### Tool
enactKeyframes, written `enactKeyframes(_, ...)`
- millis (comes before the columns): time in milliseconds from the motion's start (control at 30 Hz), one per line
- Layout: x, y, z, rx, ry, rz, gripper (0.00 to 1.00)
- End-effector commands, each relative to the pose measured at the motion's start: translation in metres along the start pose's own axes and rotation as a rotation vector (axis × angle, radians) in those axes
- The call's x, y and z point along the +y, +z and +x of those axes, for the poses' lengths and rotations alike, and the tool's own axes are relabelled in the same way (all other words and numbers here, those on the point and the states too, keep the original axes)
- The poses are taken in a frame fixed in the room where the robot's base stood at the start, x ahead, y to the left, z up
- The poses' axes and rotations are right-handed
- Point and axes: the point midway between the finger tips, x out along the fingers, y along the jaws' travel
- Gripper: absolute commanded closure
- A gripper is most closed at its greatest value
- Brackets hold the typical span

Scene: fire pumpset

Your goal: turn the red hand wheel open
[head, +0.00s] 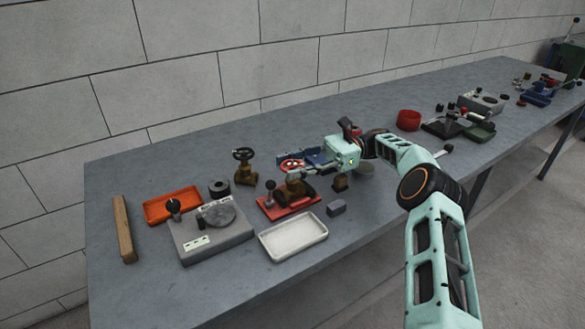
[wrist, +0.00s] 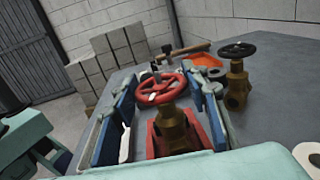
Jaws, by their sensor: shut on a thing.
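The red hand wheel (head: 291,165) sits on top of a brass valve body (head: 294,192) on a red base (head: 276,209). It also shows in the wrist view (wrist: 161,91), with the brass valve body (wrist: 172,128) below it. My gripper (head: 297,166) reaches in from the right at the wheel's height. In the wrist view its blue-padded fingers lie on both sides of the wheel and it is shut on the rim (wrist: 160,84). The exact finger contact is partly hidden.
A second brass valve with a black wheel (head: 244,155) stands close behind. A white tray (head: 293,237), a grey block (head: 336,208) and a grey device (head: 211,230) lie nearby. An orange tray (head: 160,208) and wooden bar (head: 124,228) are at left. The front left bench edge is clear.

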Motion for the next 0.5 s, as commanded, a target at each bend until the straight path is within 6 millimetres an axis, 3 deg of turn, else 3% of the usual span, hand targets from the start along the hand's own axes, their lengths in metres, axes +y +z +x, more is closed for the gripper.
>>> enactKeyframes(433,0.0001,0.0005,0.0009,-0.002,0.007,0.0,0.83)
enactKeyframes(467,0.0001,0.0005,0.0009,-0.002,0.007,0.0,0.58)
enactKeyframes(500,0.0001,0.0005,0.0009,-0.002,0.007,0.0,0.53)
